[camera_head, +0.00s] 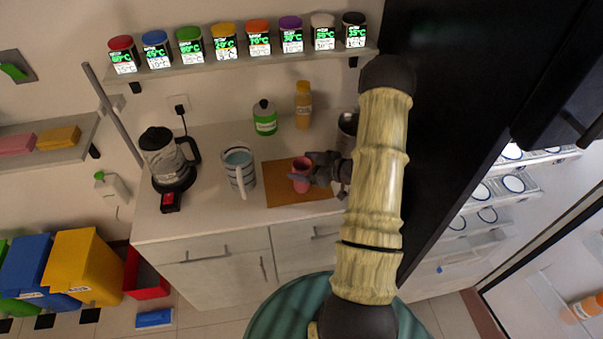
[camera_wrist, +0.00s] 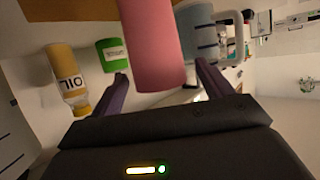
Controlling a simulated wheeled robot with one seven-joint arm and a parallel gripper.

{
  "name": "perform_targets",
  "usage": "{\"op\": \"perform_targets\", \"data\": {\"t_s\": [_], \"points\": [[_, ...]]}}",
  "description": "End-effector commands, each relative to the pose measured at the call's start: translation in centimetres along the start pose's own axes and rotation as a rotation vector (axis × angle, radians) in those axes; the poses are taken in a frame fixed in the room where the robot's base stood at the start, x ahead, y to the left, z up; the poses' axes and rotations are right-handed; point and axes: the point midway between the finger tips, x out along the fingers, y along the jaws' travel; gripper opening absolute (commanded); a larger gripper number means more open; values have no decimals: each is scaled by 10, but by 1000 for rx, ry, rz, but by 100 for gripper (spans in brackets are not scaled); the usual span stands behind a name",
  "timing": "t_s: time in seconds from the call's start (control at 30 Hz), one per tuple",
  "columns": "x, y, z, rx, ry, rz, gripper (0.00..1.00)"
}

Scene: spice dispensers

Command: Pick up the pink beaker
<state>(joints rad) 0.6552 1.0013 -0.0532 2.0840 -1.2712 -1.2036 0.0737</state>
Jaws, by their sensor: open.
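The pink beaker (camera_head: 301,174) stands on a brown board (camera_head: 281,196) on the white counter in the head view. My gripper (camera_head: 309,168) is at its right side, with its fingers reaching toward the beaker and partly covering it. In the wrist view the pink beaker (camera_wrist: 154,45) is large and close, in front of and between the two open fingers (camera_wrist: 160,85). A gap shows between the beaker and each finger in that view. The beaker's far end is cut off by the picture's edge.
A measuring jug (camera_head: 240,172) stands just left of the board, with a kettle (camera_head: 168,160) farther left. A green-labelled bottle (camera_head: 265,119) and an oil bottle (camera_head: 303,104) stand behind. A metallic container (camera_head: 347,131) is partly hidden by my arm. Spice dispensers line the shelf above.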

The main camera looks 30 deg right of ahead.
Motion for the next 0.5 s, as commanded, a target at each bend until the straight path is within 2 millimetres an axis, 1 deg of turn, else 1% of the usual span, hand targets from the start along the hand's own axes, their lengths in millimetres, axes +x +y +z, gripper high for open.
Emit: {"op": "perform_targets", "data": {"t_s": [0.03, 0.13, 0.5], "points": [[6, -1, -2, 0, 0, -3, 79], [12, 0, -1, 0, 0, 0, 79], [13, 0, 0, -1, 0, 0, 79]]}}
